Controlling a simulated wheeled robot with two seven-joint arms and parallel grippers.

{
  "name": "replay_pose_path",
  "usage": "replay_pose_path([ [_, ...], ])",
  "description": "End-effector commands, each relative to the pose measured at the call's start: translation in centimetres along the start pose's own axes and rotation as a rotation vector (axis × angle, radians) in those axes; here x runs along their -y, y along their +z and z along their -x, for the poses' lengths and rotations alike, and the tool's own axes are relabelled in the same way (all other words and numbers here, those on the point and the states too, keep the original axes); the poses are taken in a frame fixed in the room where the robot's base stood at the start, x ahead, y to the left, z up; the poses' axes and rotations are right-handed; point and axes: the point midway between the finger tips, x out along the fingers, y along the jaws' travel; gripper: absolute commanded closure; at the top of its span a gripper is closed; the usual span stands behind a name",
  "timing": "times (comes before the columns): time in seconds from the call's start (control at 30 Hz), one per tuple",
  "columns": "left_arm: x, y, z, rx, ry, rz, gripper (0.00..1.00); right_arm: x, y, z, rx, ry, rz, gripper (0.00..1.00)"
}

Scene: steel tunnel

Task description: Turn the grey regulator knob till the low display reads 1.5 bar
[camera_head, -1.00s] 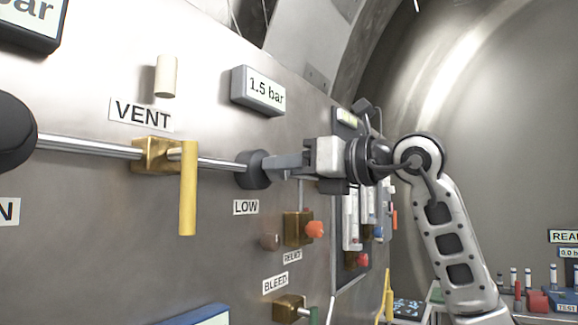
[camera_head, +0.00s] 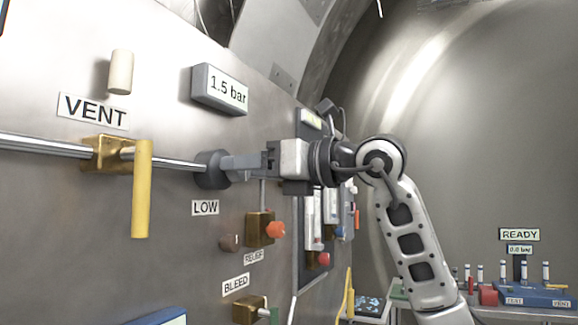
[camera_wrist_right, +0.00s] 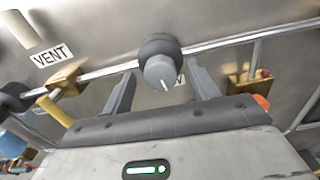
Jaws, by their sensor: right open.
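The low display (camera_head: 220,88) on the steel panel reads 1.5 bar. The grey regulator knob (camera_head: 207,170) sits on the pipe above the LOW label (camera_head: 205,208). In the right wrist view the knob (camera_wrist_right: 161,72) shows a grey face with a white pointer line. My right gripper (camera_head: 235,163) is open, its fingertips close to the knob. In the wrist view its two fingers (camera_wrist_right: 163,82) stand apart on either side of the knob; I cannot tell whether they touch it. My left gripper is not in view.
The yellow VENT handle (camera_head: 141,188) hangs left of the knob. Below are the orange RELIEF knob (camera_head: 275,230) and the BLEED valve (camera_head: 249,308). A blue block with a READY sign (camera_head: 519,234) stands at the right.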

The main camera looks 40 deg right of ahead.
Motion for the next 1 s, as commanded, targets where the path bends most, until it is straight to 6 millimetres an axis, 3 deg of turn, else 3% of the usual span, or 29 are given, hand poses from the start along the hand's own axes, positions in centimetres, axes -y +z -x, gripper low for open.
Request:
replay_pose_path([
  [0.6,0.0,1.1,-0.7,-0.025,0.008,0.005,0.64,0.0,-0.2,13.1,0.001,-0.006,0.002,0.41],
  [0.8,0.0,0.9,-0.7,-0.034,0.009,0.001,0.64,0.0,-0.1,15.0,0.001,-0.004,0.0,0.41],
  [1.0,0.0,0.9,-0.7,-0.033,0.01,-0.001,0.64,0.0,0.0,15.3,0.0,-0.001,0.001,0.41],
])
